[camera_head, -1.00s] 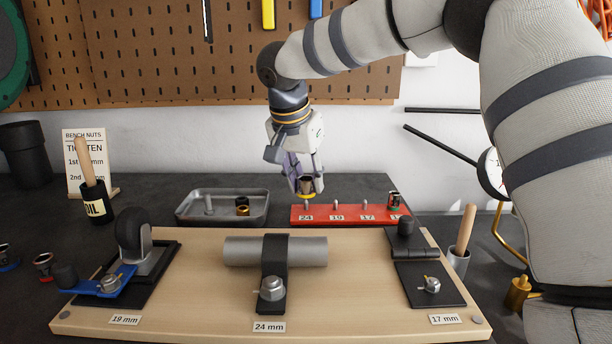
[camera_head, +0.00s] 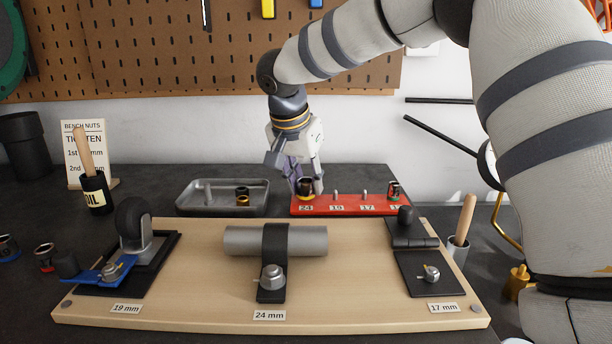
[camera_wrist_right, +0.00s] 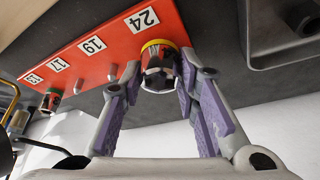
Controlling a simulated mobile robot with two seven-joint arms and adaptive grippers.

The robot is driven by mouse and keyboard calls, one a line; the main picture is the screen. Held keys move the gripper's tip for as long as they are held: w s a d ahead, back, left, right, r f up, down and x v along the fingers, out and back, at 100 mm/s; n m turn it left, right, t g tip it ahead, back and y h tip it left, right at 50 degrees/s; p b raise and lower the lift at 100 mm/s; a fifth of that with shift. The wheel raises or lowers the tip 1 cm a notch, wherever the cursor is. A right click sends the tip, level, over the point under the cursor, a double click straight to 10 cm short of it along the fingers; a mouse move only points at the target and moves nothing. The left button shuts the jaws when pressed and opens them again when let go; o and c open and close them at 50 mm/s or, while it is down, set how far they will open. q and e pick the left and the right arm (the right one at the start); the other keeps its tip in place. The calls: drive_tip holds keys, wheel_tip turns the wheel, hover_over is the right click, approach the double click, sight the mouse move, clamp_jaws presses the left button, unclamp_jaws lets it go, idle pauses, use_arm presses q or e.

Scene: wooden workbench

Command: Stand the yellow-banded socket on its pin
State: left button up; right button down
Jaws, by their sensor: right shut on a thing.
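The yellow-banded socket (camera_head: 305,188) is upright at the 24 end of the red rail (camera_head: 348,209), with its yellow band at the bottom. It also shows in the right wrist view (camera_wrist_right: 158,70), its band against the rail (camera_wrist_right: 92,52). The pin at 24 is hidden, so the socket appears to be over it; I cannot tell whether it is fully seated. My right gripper (camera_head: 306,182) is shut on the socket, with one finger on each side, as the right wrist view (camera_wrist_right: 160,72) shows. My left gripper is not in view.
Bare pins stand at 19 and 17, and a green-banded socket (camera_head: 394,190) sits at the rail's right end. A grey tray (camera_head: 190,208) left of the rail holds a dark socket (camera_head: 242,193). The wooden board (camera_head: 200,285) with clamped fittings lies in front.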

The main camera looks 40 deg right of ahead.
drive_tip(key=shift+f, duration=0.3)
idle(0.5)
drive_tip(key=c, duration=1.2)
unclamp_jaws()
drive_tip(key=shift+o, duration=0.2)
drive_tip(key=v, duration=1.2)
